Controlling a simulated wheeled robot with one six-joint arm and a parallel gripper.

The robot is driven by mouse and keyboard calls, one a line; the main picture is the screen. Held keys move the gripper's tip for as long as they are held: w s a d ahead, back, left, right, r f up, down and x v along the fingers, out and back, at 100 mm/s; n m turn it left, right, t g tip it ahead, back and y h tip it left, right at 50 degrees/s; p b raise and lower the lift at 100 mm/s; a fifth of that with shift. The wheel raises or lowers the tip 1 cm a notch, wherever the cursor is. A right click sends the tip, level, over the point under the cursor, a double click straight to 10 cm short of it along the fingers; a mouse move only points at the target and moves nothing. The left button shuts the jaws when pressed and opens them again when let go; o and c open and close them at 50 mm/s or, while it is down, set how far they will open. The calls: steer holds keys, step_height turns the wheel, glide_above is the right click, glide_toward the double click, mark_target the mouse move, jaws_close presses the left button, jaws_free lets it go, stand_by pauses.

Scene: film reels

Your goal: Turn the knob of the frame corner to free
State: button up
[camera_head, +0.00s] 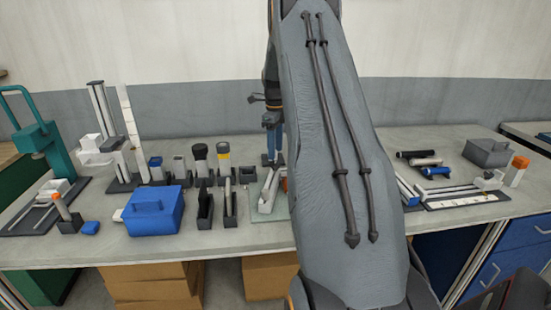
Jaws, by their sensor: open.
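No part is clearly recognisable as the frame corner. A white angled piece (268,192) lies on a pale green mat (256,214) at mid-bench, with a bit of orange at its right edge, partly hidden behind my arm. It could be the frame corner, but its knob and the knob's setting cannot be made out. My gripper (257,98) shows small and dark left of my arm, above the back of the bench. It is open, appears empty and is apart from the white piece.
A blue case (154,211), dark holders (205,208) and a teal press (38,145) stand left. Several rollers (425,161), a grey box (487,152) and a white strip (466,199) lie right. My arm hides the bench's middle.

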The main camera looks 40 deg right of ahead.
mark_target(275, 164)
steer(key=shift+f+p, duration=0.8)
steer(key=shift+f, duration=1.8)
steer(key=c, duration=1.1)
steer(key=shift+o, duration=0.2)
